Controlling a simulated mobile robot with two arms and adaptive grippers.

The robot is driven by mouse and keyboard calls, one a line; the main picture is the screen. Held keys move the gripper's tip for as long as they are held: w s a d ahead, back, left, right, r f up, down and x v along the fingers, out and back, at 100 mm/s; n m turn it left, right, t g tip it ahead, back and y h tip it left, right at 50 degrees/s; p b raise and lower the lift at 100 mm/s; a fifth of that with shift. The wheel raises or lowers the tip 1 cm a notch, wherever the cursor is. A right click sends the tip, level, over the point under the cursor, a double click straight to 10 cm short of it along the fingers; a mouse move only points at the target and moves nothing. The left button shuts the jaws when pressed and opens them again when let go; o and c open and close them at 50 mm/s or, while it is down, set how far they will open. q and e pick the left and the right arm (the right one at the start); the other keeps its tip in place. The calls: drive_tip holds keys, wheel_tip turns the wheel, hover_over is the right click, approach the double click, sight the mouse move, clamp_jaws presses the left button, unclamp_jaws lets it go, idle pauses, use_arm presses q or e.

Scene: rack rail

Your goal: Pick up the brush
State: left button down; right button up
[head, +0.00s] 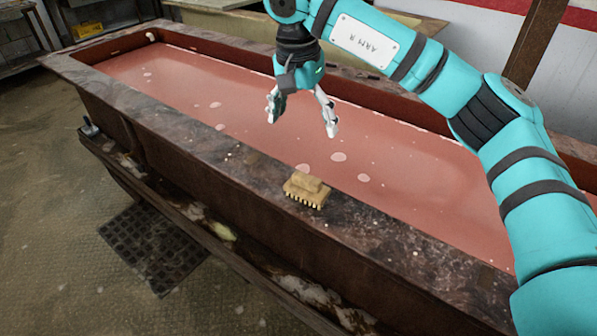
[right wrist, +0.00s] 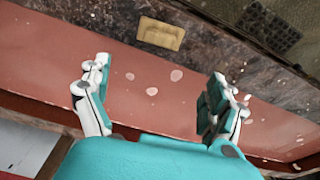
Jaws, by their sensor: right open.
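The brush (head: 307,190) is a tan block with a raised grip and pale bristles below. It rests on the dark stone-like rim of the trough in the head view. The right wrist view shows the brush (right wrist: 161,34) from above, ahead of the fingertips. My right gripper (head: 302,122) is open and empty, above the reddish trough and apart from the brush, farther back than it. Its two spread fingers (right wrist: 163,78) also show in the right wrist view. My left gripper is not in the head view.
The long trough (head: 190,113) holds reddish liquid with pale floating spots. Its near rim is clear on both sides of the brush. A lower ledge (head: 190,213) with debris runs along the front. A dark grid mat (head: 153,245) lies on the floor.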

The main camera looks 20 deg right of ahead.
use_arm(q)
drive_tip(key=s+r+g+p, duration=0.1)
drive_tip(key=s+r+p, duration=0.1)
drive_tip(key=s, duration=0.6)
use_arm(e)
hover_over(308, 177)
drive_tip(key=s, duration=0.1)
wheel_tip(308, 177, down, 10)
drive_tip(key=shift+a, duration=0.1)
drive_tip(key=shift+f+p, duration=0.35)
drive_tip(key=shift+f, duration=0.45)
drive_tip(key=f+p, duration=0.1)
drive_tip(key=w+f+p, duration=0.1)
drive_tip(key=f, duration=0.1)
drive_tip(key=shift+f, duration=0.7)
drive_tip(key=c, duration=1.3)
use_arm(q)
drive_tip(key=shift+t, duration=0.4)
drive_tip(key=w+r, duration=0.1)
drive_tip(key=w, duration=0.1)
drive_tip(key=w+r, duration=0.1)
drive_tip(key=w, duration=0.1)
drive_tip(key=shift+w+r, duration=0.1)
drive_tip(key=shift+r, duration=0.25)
use_arm(e)
drive_tip(key=shift+c, duration=0.2)
